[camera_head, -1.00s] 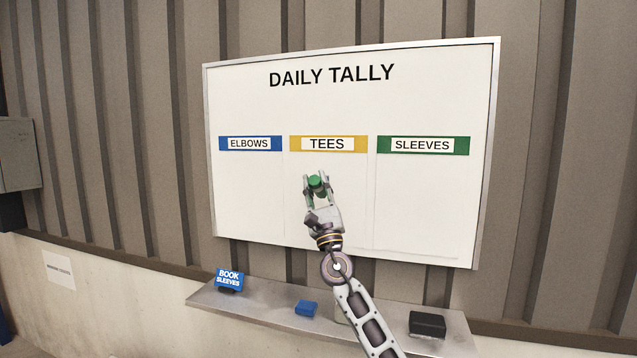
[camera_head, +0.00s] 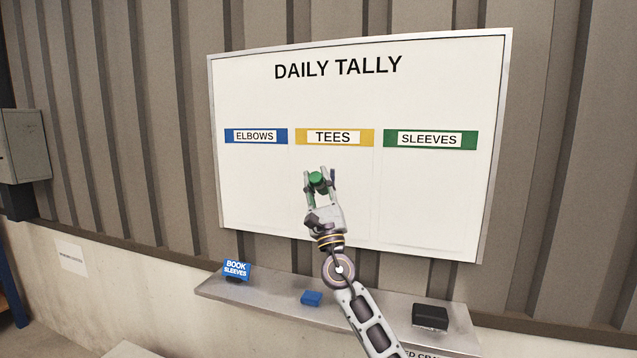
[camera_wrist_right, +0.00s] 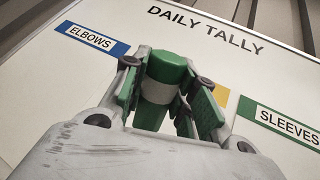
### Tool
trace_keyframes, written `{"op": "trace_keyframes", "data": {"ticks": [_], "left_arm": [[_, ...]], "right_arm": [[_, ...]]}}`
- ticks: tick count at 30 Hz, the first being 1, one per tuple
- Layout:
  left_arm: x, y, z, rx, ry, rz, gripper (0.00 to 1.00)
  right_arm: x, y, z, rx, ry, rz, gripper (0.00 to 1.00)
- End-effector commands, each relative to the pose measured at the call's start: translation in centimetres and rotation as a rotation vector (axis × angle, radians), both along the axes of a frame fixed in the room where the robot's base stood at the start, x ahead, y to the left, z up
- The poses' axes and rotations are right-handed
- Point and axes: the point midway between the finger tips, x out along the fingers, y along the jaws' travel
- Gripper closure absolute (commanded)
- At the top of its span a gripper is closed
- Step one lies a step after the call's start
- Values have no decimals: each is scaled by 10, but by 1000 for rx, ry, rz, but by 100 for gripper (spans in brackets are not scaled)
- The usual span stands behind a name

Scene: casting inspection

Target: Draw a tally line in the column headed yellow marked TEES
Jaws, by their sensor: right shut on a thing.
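The whiteboard (camera_head: 340,95) headed DAILY TALLY hangs on the wall with three columns. The yellow TEES header (camera_head: 334,137) is in the middle, between blue ELBOWS (camera_head: 255,136) and green SLEEVES (camera_head: 430,139). My right gripper (camera_head: 319,182) is shut on a green marker (camera_head: 318,180), which also shows between the fingers in the right wrist view (camera_wrist_right: 166,72). In the head view, the gripper is in front of the column below TEES. The marker's tip is hidden, so I cannot tell whether it touches the board. I see no line in any column. My left gripper is out of view.
A ledge (camera_head: 270,291) runs below the board. A grey box (camera_head: 24,145) is on the wall at left.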

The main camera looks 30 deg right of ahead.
Motion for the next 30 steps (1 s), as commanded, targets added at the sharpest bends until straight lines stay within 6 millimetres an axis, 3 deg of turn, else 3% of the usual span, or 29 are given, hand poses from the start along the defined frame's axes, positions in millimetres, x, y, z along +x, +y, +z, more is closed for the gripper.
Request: {"op": "trace_keyframes", "data": {"ticks": [18,30], "left_arm": [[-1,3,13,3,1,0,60],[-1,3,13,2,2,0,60]], "right_arm": [[-19,22,1,0,0,0,96],[-20,23,0,0,0,0,96]]}}
